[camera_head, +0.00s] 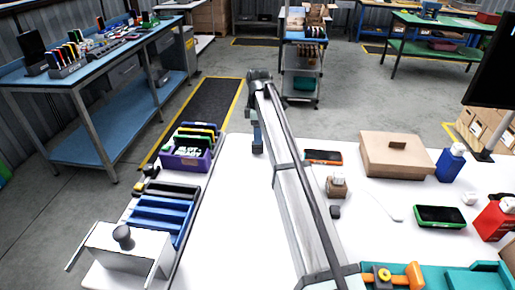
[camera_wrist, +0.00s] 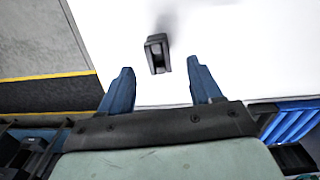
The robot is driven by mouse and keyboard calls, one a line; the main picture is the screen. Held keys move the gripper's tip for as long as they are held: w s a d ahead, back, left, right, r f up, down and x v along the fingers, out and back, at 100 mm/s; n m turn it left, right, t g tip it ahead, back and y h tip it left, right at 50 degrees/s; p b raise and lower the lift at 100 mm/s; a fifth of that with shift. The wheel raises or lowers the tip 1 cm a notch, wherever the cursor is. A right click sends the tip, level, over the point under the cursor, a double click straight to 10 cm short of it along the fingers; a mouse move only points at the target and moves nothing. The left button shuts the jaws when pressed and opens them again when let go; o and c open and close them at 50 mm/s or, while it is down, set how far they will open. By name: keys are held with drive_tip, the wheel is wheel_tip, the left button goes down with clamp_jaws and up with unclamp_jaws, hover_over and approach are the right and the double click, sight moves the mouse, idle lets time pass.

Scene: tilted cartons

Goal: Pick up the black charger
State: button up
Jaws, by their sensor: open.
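A small black block with a slotted top, which looks like the black charger (camera_wrist: 157,56), stands on the white table in the wrist view. It lies between and slightly beyond the tips of my gripper's two blue fingers (camera_wrist: 159,66). The fingers are apart, with white table showing on both sides of the block; no contact shows. In the head view my gripper (camera_head: 257,146) points down over the far left part of the table. I cannot make out this block there; my arm may hide it.
The white table (camera_head: 225,220) is mostly clear left of my arm. Blue trays (camera_head: 163,213) and a purple box (camera_head: 186,160) line its left edge. Right of my arm are a brown carton (camera_head: 380,165), a small dark block (camera_head: 335,211) and a teal tray (camera_head: 445,278).

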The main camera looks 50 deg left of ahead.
sight(256, 147)
drive_tip(key=shift+s+a+f, duration=0.1)
drive_tip(key=shift+a+f, duration=0.05)
drive_tip(key=shift+f, duration=1.75)
drive_tip(key=shift+s+a+f, duration=0.1)
drive_tip(key=shift+a+f, duration=0.05)
drive_tip(key=shift+f, duration=1.7)
drive_tip(key=c, duration=1.1)
